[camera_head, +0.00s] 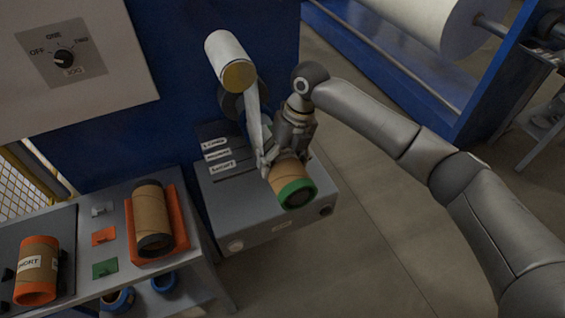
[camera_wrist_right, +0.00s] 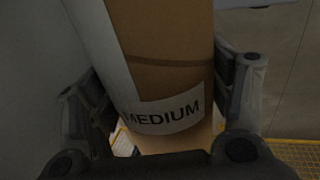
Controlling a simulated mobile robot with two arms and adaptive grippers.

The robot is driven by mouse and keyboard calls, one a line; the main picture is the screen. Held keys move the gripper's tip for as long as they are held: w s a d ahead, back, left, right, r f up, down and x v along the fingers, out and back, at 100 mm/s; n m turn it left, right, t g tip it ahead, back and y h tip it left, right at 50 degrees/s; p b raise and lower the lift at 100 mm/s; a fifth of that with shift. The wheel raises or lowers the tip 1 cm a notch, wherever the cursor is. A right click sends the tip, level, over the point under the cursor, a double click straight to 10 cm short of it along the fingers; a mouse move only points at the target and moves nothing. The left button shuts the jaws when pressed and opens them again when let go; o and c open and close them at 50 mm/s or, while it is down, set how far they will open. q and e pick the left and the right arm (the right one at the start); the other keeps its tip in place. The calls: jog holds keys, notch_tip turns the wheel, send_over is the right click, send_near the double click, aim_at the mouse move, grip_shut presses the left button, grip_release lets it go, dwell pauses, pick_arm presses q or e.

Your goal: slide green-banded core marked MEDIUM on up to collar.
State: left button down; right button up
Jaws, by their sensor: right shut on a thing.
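The green-banded core (camera_head: 294,182) is a brown tube with a green ring at its near end. My right gripper (camera_head: 285,155) is shut on it and holds it tilted above the grey box. In the right wrist view the brown core (camera_wrist_right: 170,60) sits between both fingers, with its MEDIUM label facing the camera. A white film roll (camera_head: 230,55) with a tan end sticks out from the blue machine, and a film strip (camera_head: 254,115) hangs from it beside the gripper. A dark round part (camera_head: 232,104) shows behind the strip; I cannot tell whether it is the collar. My left gripper is not in view.
The grey box (camera_head: 262,225) has several labelled slots on top. On the bench at left are an orange core (camera_head: 38,270) marked SHORT and a dark-banded core (camera_head: 152,215) in an orange tray (camera_head: 182,220). Open floor (camera_head: 370,230) lies under my right arm.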

jog(key=shift+w+a+b, duration=0.3)
jog(key=shift+w+b, duration=0.05)
jog(key=shift+w, duration=0.45)
jog(key=shift+w+a+b, duration=0.3)
jog(key=shift+w, duration=0.45)
jog(key=shift+w, duration=0.1)
jog(key=shift+w+a+b, duration=0.25)
jog(key=shift+w+b, duration=0.2)
jog(key=shift+w, duration=0.2)
jog(key=shift+w+a+b, duration=0.25)
jog(key=shift+w+b, duration=0.15)
jog(key=shift+w, duration=0.25)
jog(key=o, duration=1.3)
jog(key=shift+r, duration=0.1)
